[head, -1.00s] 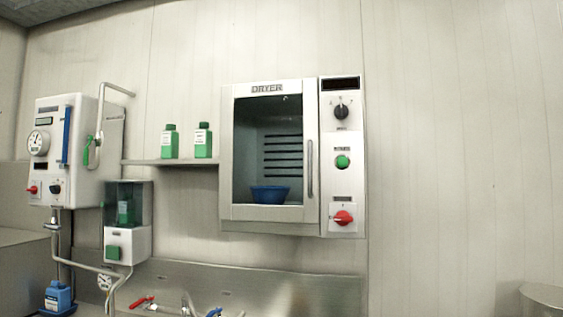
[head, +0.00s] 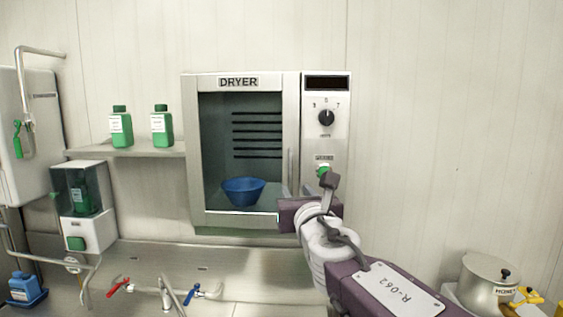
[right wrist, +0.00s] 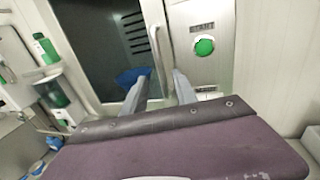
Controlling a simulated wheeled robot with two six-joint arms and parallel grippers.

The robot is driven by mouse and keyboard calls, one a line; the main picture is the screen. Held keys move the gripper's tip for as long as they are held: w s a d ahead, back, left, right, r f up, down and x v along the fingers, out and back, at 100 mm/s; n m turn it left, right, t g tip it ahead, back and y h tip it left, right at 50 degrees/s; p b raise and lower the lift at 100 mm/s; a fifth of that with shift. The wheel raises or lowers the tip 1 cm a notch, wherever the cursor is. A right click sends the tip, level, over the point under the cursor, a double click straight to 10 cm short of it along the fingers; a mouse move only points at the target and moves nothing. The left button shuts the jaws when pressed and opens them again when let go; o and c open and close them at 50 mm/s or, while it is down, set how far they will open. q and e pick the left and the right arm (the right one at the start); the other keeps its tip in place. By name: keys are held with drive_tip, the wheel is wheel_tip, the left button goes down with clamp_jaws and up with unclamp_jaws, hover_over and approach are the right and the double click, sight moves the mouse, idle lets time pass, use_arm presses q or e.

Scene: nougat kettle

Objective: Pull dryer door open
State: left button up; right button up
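The dryer door (head: 292,120) is a metal frame with a glass pane on the wall-mounted dryer (head: 190,90). It looks closed. Its vertical bar handle (head: 290,165) is on the door's right side, with its lower part hidden by my right gripper in the head view. My right gripper (right wrist: 160,84) is in front of the lower right of the door. In the right wrist view its two fingers are apart, with the handle (right wrist: 157,50) lined up between and just beyond the tips. I cannot tell whether they touch it. My left gripper is not in view.
A blue bowl (head: 243,191) is inside the dryer. The control panel (head: 327,95) with knob and green button (right wrist: 204,45) is close right of the handle. A shelf (head: 125,153) with green bottles is left. A pot (head: 488,280) stands at lower right.

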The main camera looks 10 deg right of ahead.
sight(291, 183)
drive_tip(key=w, duration=0.5)
drive_tip(key=w+p, duration=0.1)
drive_tip(key=w, duration=0.2)
drive_tip(key=shift+w+d+f, duration=0.2)
drive_tip(key=shift+w+d, duration=0.3)
drive_tip(key=shift+w, duration=0.15)
drive_tip(key=shift+s, duration=0.2)
clamp_jaws()
idle(0.5)
